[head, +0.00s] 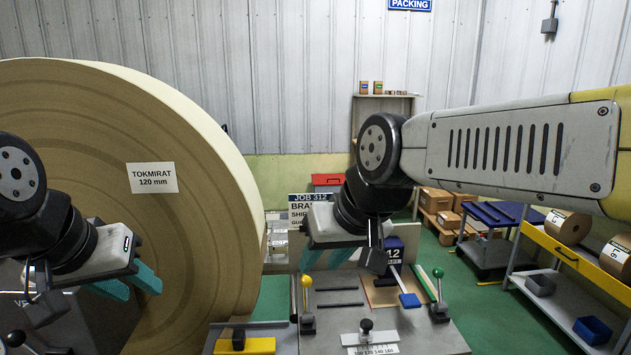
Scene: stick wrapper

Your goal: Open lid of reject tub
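No object in the head view is readable as the reject tub. A red box (328,180) stands behind the job sign, partly hidden by my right wrist; I cannot tell whether it has a lid. My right gripper (320,266) hangs over the back of the workbench, its two teal fingers apart and nothing visible between them. My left gripper (139,289) is in front of the large brown roll (75,120), at the lower left. Its teal fingers are also apart and it looks empty.
The workbench (425,337) carries levers with a yellow knob (306,281) and a green knob (438,272). A dark blue block (394,251) stands behind them. Green floor is clear between bench and rack.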

